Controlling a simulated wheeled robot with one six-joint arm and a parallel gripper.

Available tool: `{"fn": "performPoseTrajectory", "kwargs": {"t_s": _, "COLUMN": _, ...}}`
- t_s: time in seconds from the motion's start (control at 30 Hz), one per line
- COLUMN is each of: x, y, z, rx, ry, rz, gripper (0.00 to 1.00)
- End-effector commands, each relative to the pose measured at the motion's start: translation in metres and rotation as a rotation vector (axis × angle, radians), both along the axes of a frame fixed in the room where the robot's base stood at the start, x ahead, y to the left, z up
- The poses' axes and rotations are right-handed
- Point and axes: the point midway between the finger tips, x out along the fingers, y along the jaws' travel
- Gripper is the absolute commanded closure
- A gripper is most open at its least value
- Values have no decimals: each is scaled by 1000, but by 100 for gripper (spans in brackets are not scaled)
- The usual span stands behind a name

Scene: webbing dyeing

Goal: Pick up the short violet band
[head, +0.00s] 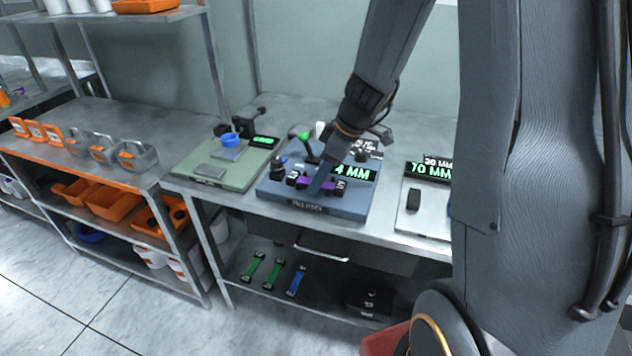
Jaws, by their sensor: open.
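A short violet band (303,181) lies across the blue-grey device (290,199) in the middle of the bench, with dark pieces at its ends. My gripper (319,186) reaches down from the upper right and is right over the band, hiding part of its middle. The jaws are open. From this one view I cannot tell whether the fingers touch the band or stand around it.
A green device (207,180) stands to the left and a pale device (413,221) reading "70 MM" to the right. A lever with a green knob (303,137) rises close behind my gripper. Green and blue bands (296,281) lie on the shelf below.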

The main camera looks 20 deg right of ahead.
Motion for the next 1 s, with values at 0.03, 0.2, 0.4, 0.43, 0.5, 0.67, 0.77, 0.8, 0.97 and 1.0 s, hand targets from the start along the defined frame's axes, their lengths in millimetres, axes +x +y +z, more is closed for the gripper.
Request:
{"fn": "performPoseTrajectory", "kwargs": {"t_s": 0.03, "x": 0, "y": 0, "z": 0, "rx": 0, "ry": 0, "rz": 0, "gripper": 56}}
{"fn": "performPoseTrajectory", "kwargs": {"t_s": 0.2, "x": 0, "y": 0, "z": 0, "rx": 0, "ry": 0, "rz": 0, "gripper": 60}}
{"fn": "performPoseTrajectory", "kwargs": {"t_s": 0.4, "x": 0, "y": 0, "z": 0, "rx": 0, "ry": 0, "rz": 0, "gripper": 93}}
{"fn": "performPoseTrajectory", "kwargs": {"t_s": 0.43, "x": 0, "y": 0, "z": 0, "rx": 0, "ry": 0, "rz": 0, "gripper": 98}}
{"fn": "performPoseTrajectory", "kwargs": {"t_s": 0.5, "x": 0, "y": 0, "z": 0, "rx": 0, "ry": 0, "rz": 0, "gripper": 100}}
{"fn": "performPoseTrajectory", "kwargs": {"t_s": 0.67, "x": 0, "y": 0, "z": 0, "rx": 0, "ry": 0, "rz": 0, "gripper": 100}}
{"fn": "performPoseTrajectory", "kwargs": {"t_s": 0.77, "x": 0, "y": 0, "z": 5, "rx": 1, "ry": -2, "rz": 1, "gripper": 100}}
{"fn": "performPoseTrajectory", "kwargs": {"t_s": 0.8, "x": 1, "y": 0, "z": 9, "rx": 1, "ry": -3, "rz": 1, "gripper": 100}}
{"fn": "performPoseTrajectory", "kwargs": {"t_s": 0.97, "x": 1, "y": 0, "z": 34, "rx": -1, "ry": -6, "rz": 2, "gripper": 100}}
{"fn": "performPoseTrajectory", "kwargs": {"t_s": 1.0, "x": 1, "y": 0, "z": 41, "rx": 0, "ry": -6, "rz": 1, "gripper": 100}}
